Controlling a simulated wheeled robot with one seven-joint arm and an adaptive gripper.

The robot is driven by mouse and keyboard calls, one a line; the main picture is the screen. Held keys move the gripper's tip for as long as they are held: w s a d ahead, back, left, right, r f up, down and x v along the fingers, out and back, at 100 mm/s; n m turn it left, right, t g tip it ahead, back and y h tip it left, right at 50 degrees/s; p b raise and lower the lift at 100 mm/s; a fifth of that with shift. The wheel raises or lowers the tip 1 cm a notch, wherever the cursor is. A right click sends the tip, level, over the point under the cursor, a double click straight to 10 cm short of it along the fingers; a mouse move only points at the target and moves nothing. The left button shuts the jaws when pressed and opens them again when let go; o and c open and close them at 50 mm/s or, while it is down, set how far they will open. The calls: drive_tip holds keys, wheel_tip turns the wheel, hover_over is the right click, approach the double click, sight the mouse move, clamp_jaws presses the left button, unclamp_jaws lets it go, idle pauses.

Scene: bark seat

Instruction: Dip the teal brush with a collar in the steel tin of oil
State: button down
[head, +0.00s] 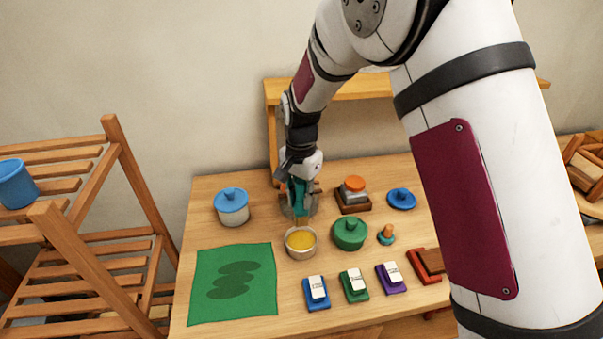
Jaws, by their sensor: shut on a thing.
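My gripper (299,180) is shut on the teal brush (300,197) and holds it pointing down. The brush's pale lower end shows just behind the rim of a round, light-walled tin (301,256) with yellow contents. I cannot tell whether the tip is over that tin or behind it. A grey, metallic-looking round container (287,211) is partly hidden behind the brush and gripper; its contents are not visible. I cannot tell the brush's collar clearly at this size.
A green lidded pot (350,234) stands close right of the yellow-filled tin. A white pot with blue lid (231,207) is at left. A green mat (233,284) lies front left. Blue (316,293), green (353,285) and purple (390,278) labelled blocks line the front.

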sight(301, 218)
drive_tip(key=shift+s+f+b, duration=0.1)
drive_tip(key=shift+f+b, duration=0.5)
drive_tip(key=shift+f, duration=2.5)
drive_tip(key=shift+f, duration=0.55)
drive_tip(key=shift+r+p, duration=0.65)
drive_tip(key=shift+r, duration=2.9)
drive_tip(key=shift+s, duration=0.1)
